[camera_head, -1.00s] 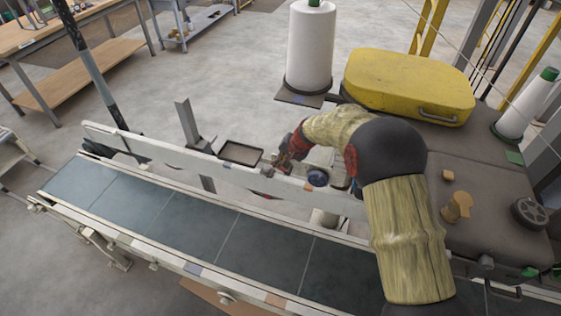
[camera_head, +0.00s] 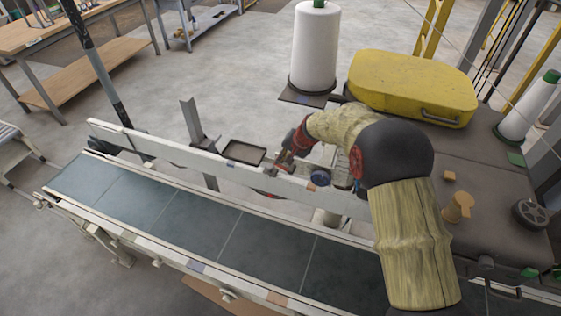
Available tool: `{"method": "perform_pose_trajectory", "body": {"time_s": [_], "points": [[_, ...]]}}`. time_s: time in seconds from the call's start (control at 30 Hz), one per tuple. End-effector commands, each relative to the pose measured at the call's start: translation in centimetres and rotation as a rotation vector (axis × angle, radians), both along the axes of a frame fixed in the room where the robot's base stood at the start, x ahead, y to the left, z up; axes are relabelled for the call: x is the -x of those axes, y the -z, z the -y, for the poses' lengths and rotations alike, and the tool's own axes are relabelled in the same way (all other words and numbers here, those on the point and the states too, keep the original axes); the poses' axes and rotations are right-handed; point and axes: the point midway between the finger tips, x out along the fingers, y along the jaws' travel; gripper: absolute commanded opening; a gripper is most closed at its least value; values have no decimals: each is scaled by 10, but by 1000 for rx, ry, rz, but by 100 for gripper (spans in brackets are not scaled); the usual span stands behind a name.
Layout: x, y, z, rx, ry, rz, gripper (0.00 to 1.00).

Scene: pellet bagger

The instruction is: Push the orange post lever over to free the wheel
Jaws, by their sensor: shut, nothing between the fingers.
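An orange-tan post-like piece (camera_head: 459,207) stands on the dark machine top at the right; it looks like the post lever. A dark spoked wheel (camera_head: 530,214) lies to its right on the same top, apart from it. My gripper (camera_head: 281,166) is shut and empty, well left of both, by the white rail of the conveyor. A dark blue round knob (camera_head: 319,177) sits just right of my gripper. Whether my fingertips touch the rail, I cannot tell. My arm stands between my gripper and the post.
A small orange-tan block (camera_head: 449,177) sits behind the post. A yellow cover (camera_head: 412,85) stands at the back of the machine. A white film roll (camera_head: 314,45) stands behind my arm. The conveyor (camera_head: 200,215) runs along the front, with a small dark tray (camera_head: 244,152) behind its rail.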

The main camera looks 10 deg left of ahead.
Motion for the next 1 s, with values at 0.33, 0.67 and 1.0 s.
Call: {"method": "perform_pose_trajectory", "body": {"time_s": [0.33,0.67,1.0], "points": [[15,-74,23,-2,2,4,0],[23,-99,32,-1,2,2,0],[53,-76,44,56,-69,-56,0]]}}
